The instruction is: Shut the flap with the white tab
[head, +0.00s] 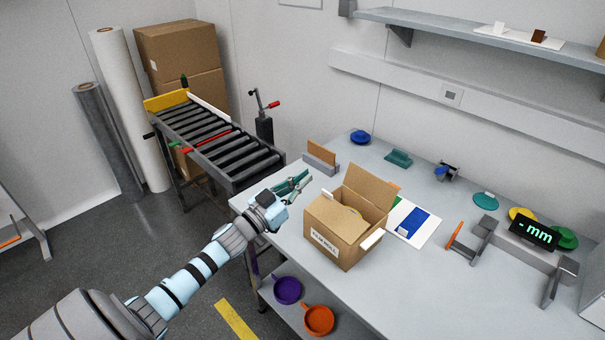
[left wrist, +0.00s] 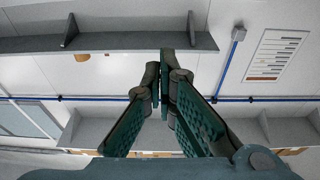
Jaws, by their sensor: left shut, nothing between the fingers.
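An open cardboard box (head: 336,238) stands on the grey table. One large flap (head: 365,188) stands up at its back. The white tab (head: 371,240) shows at the box's right side, on a flap that appears to lean outward. Something yellow shows inside the box, mostly hidden. My left gripper (head: 300,182) is shut and empty, left of the box and near the table's left edge, apart from the box. Its closed teal fingers also show in the left wrist view (left wrist: 165,75), where the box is not seen. My right gripper is not in view.
A brown card in a grey holder (head: 320,164) stands behind the gripper. A printed sheet (head: 426,236) lies right of the box. A gauge with a display (head: 535,233) stands farther right. A roller conveyor (head: 215,140) is at the left. The front table area is clear.

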